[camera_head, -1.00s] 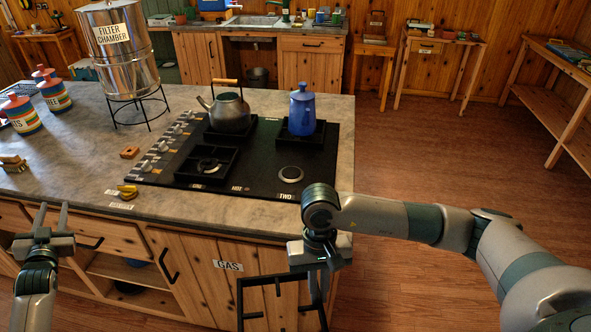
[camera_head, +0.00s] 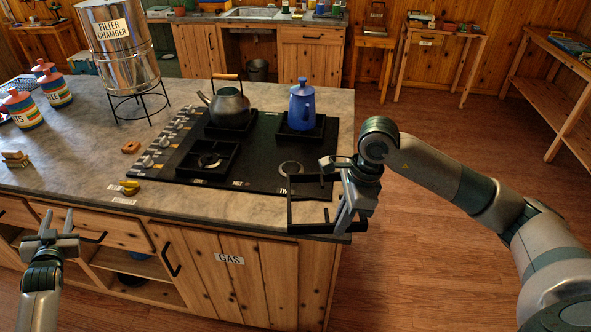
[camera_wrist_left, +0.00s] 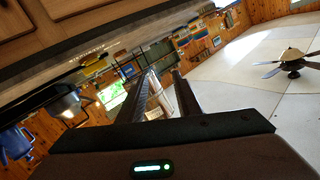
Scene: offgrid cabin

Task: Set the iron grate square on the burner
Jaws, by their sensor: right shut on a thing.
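The black iron grate (camera_head: 289,206) is an open square frame with short inward bars. My right gripper (camera_head: 341,193) is shut on its right side and holds it near the hob's front right corner, over the counter edge. The grate looks tilted up towards the camera; whether it touches the counter is unclear. The bare burner (camera_head: 290,168) is a round ring at the front right of the black hob (camera_head: 262,160), just behind the grate. The grate partly covers the "TWO" label. My left gripper (camera_head: 57,222) is open and empty in front of the counter at the left.
A blue pot (camera_head: 303,107) and a kettle (camera_head: 229,106) stand on the rear grates. The front left burner has its own grate (camera_head: 207,161). Knobs (camera_head: 160,150) line the hob's left side. A yellow object (camera_head: 130,187) lies near the front edge.

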